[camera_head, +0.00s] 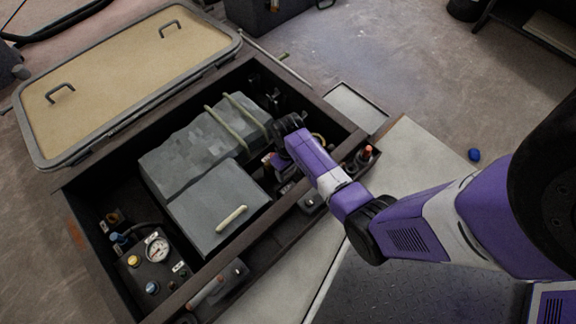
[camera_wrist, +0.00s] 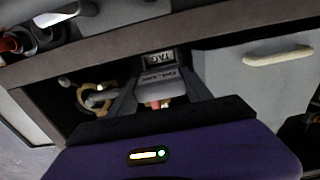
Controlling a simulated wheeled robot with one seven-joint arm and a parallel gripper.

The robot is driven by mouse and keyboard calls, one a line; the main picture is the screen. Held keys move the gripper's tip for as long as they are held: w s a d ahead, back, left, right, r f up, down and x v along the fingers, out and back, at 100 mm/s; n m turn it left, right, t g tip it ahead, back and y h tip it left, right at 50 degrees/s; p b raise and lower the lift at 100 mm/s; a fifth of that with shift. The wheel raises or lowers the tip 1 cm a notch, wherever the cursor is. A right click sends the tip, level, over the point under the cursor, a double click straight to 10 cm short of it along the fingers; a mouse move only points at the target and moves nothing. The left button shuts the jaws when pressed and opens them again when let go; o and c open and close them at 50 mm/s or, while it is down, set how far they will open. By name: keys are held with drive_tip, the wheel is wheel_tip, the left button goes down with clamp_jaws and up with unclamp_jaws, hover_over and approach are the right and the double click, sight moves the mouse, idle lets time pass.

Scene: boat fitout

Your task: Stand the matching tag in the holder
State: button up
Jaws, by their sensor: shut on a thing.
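My gripper (camera_wrist: 162,84) reaches down into the dark open compartment and is shut on a small pale tag (camera_wrist: 164,76). The tag carries dark lettering too small to read. A plate marked TAG (camera_wrist: 159,58), upside down in the wrist view, sits just beyond the tag, at what looks like the holder. I cannot tell whether the tag touches it or stands in it. Small reddish and pale bits show between the fingers, below the tag. In the head view my gripper (camera_head: 272,163) is beside the grey boxes, and the tag is too small to make out.
Grey boxes (camera_head: 218,208) fill the compartment's middle, with a pale handle on one. The dark frame (camera_head: 228,258) surrounds it. A gauge (camera_head: 157,248) and knobs sit at lower left. A brass ring (camera_wrist: 95,98) is left of my gripper. The tan hatch lid (camera_head: 125,75) lies behind.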

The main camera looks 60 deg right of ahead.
sight(288, 174)
drive_tip(key=shift+f+b, duration=3.4)
drive_tip(key=shift+f, duration=0.1)
drive_tip(key=shift+f+b, duration=1.2)
drive_tip(key=shift+f, duration=0.8)
drive_tip(key=o, duration=1.4)
drive_tip(key=shift+r, duration=0.1)
wheel_tip(288, 174, up, 8)
drive_tip(key=p, duration=0.5)
drive_tip(key=shift+f, duration=0.2)
